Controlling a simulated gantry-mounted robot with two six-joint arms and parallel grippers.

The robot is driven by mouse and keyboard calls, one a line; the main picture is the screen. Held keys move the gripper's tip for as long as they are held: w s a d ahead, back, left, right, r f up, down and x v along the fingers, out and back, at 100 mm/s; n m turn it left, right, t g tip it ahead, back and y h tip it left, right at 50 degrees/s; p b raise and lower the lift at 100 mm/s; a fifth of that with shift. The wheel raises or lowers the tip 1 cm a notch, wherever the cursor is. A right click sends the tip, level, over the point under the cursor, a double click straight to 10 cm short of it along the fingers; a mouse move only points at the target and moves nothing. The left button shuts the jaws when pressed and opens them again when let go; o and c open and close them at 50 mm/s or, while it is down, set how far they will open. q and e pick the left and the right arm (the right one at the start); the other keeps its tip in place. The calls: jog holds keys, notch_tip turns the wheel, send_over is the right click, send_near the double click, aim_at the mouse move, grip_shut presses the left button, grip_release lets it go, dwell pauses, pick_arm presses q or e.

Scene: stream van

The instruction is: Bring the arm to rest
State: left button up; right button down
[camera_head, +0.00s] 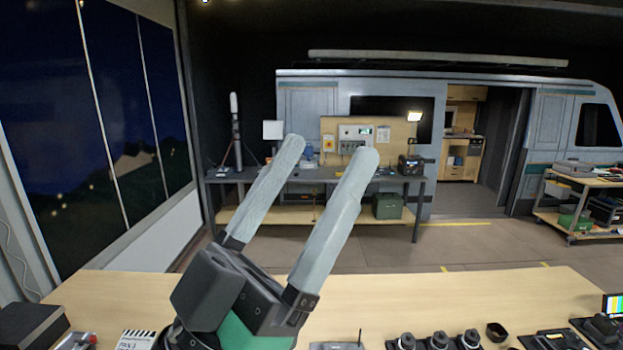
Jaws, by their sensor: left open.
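My left gripper (330,158) stands large in the middle of the head view. Its two long pale grey fingers point up and slightly right, with a clear gap between them. It is open and nothing shows between the fingers. Its dark body with a green patch covers part of the wooden table (522,284) in front. My right gripper is not in view.
On the table are a black box (30,328) at left, a clapperboard (136,339), several black lenses (438,341) and a small black cup (496,332). Beyond are a workbench (228,176), a van (308,101) and a cart (562,214). The air above the table's right half is clear.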

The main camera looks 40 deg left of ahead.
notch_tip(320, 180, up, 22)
jog(key=p, duration=2.2)
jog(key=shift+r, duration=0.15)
